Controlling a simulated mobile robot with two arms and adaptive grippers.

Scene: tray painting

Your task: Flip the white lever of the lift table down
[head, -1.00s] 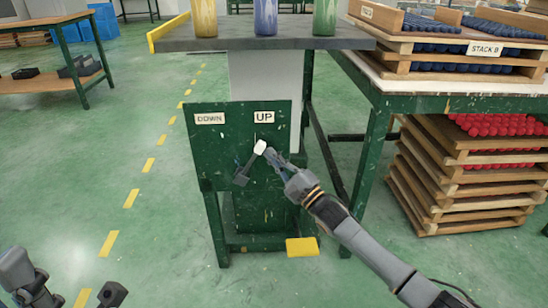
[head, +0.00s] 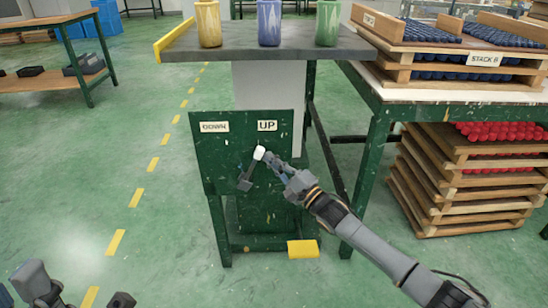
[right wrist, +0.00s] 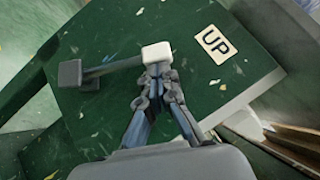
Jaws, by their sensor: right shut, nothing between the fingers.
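The lift table (head: 185,46) has a green panel (head: 215,160) with a DOWN label (head: 214,127) at left and an UP label (head: 267,126) at right. The lever's white knob (head: 259,153) stands below and slightly left of UP. Its dark arm slants down-left to a grey pivot (head: 245,184). My right gripper (head: 269,157) is shut and empty, its tips at the knob's right side. In the right wrist view the shut fingertips (right wrist: 158,72) are right at the white knob (right wrist: 156,52); contact is unclear. My left gripper (head: 80,297) is partly cut off at lower left.
Yellow, blue and green patterned cups stand on the lift table's top. A yellow pedal (head: 303,249) is at its foot. A green-framed table (head: 440,104) with wooden trays stands close at right, with stacked crates (head: 430,200) below. Floor at left is open.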

